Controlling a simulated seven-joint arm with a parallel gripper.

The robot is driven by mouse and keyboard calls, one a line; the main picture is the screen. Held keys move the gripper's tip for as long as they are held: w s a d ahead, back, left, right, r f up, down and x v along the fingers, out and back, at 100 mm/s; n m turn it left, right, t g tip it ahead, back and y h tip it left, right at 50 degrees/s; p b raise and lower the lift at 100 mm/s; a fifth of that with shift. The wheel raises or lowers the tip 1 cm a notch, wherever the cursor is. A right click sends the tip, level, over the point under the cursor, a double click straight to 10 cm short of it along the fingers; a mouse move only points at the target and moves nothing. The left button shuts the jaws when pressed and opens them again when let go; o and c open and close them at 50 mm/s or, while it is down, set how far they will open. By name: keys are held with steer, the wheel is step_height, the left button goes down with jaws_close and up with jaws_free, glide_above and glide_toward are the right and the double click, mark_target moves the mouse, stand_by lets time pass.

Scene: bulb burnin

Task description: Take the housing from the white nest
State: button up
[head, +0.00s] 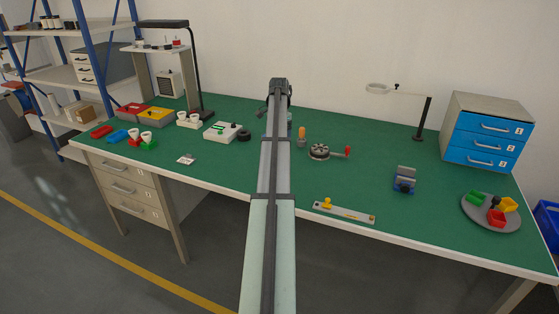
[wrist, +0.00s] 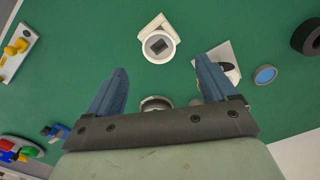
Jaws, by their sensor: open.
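In the wrist view, a white angular piece, which looks like the white nest (wrist: 151,24), lies on the green bench. A round white-rimmed part with a dark square inside, likely the housing (wrist: 170,52), sits at it. I cannot tell how deep it sits. My gripper (wrist: 160,68) is open, with its two blue-grey fingers apart. The round part shows ahead of the gap between the fingertips, and nothing is held. In the head view my arm runs up the middle and hides this spot; the fingers are not visible there.
A white plate with a dark piece (wrist: 232,52) lies by the right finger, with a blue disc (wrist: 265,75) and black ring (wrist: 308,38) farther right. A round metallic part (wrist: 156,103) is partly hidden by my gripper. A strip with a yellow toggle (wrist: 16,50) lies left.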

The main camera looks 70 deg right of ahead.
step_height(320, 180, down, 10)
steer(key=shift+r, duration=0.15)
steer(key=c, duration=1.1)
step_height(320, 180, up, 15)
steer(key=shift+f, duration=0.2)
stand_by(1.3)
steer(key=shift+s, duration=0.1)
